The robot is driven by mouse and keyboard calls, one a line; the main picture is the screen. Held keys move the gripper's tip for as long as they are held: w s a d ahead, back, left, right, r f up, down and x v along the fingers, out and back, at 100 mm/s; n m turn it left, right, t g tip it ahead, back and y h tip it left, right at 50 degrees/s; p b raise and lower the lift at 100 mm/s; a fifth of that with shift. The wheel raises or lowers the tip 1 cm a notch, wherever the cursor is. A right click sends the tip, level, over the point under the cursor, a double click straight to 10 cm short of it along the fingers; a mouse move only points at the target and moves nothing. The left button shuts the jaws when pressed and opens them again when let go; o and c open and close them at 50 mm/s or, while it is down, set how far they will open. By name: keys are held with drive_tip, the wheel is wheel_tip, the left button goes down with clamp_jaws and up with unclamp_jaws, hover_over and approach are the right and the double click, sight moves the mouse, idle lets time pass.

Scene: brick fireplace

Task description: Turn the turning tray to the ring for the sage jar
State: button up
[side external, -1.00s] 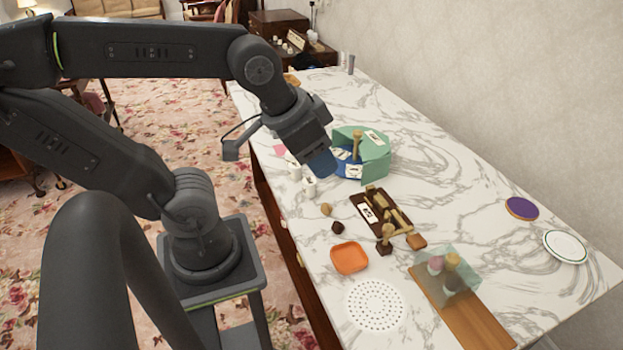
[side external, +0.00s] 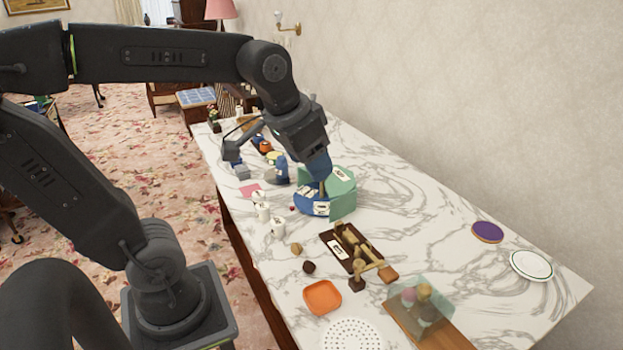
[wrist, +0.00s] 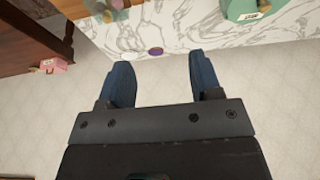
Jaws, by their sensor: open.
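The turning tray (side external: 313,208) appears as a low blue piece with white labels, partly enclosed by green upright walls (side external: 343,204), on the marble counter. A wooden peg (side external: 322,188) stands up from it. My gripper (side external: 320,172) is right above the tray, its blue fingers at the top of the peg; I cannot tell whether they touch it. In the wrist view my gripper (wrist: 163,72) has its two fingers apart with nothing visible between them. A green labelled part (wrist: 245,10) shows at the top right there. I cannot read the labels or pick out the sage ring.
White labelled jars (side external: 278,227) stand left of the tray. A dark wooden rack (side external: 352,247), an orange dish (side external: 322,297) and a clear box (side external: 420,300) are nearer the front. A purple disc (side external: 487,232) and white plate (side external: 531,265) lie right.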

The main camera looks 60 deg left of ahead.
drive_tip(key=w+a+r+g, duration=0.1)
drive_tip(key=w+a+g, duration=0.1)
drive_tip(key=w+a, duration=0.7)
drive_tip(key=n+g, duration=0.2)
drive_tip(key=g, duration=0.1)
hover_over(322, 184)
wheel_tip(322, 184, down, 10)
drive_tip(key=shift+h, duration=0.3)
drive_tip(key=f, duration=1.4)
drive_tip(key=shift+a+f, duration=0.1)
drive_tip(key=shift+a, duration=0.15)
clamp_jaws()
